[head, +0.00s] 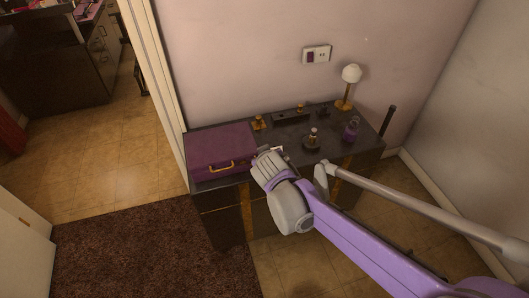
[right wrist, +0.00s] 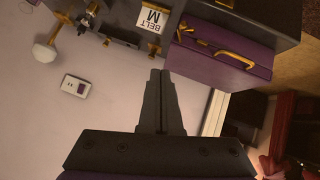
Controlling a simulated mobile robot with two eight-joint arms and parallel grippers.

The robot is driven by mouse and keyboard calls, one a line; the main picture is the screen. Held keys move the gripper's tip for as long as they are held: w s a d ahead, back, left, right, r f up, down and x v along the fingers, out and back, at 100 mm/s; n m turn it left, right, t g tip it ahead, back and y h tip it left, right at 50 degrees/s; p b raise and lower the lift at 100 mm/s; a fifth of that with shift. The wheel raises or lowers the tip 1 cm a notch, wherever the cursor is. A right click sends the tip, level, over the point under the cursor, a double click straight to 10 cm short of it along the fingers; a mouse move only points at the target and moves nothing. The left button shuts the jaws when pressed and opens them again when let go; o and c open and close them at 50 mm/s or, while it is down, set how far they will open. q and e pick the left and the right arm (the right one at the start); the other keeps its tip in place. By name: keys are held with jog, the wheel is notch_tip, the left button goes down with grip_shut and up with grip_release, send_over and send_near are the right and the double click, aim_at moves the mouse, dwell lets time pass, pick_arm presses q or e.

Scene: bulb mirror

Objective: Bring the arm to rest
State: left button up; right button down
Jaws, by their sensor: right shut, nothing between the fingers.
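My right arm reaches in from the right in the head view, over the front edge of a dark dresser (head: 228,201). Its gripper (head: 268,158) is near the right end of a purple case. In the right wrist view the two dark fingers of my right gripper (right wrist: 158,74) are pressed together with nothing between them. The fingertips are hard to make out in the head view. My left gripper is not in view.
On the dresser are the purple case (head: 220,148), a lamp with a white bulb (head: 351,74), a purple bottle (head: 351,130) and small brass items. A white "BELT M" card (right wrist: 152,19) shows in the wrist view. A wall socket (head: 317,54) is behind. Brown carpet (head: 140,250) lies at front left.

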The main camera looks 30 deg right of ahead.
jog(key=shift+s, duration=0.1)
dwell(0.5)
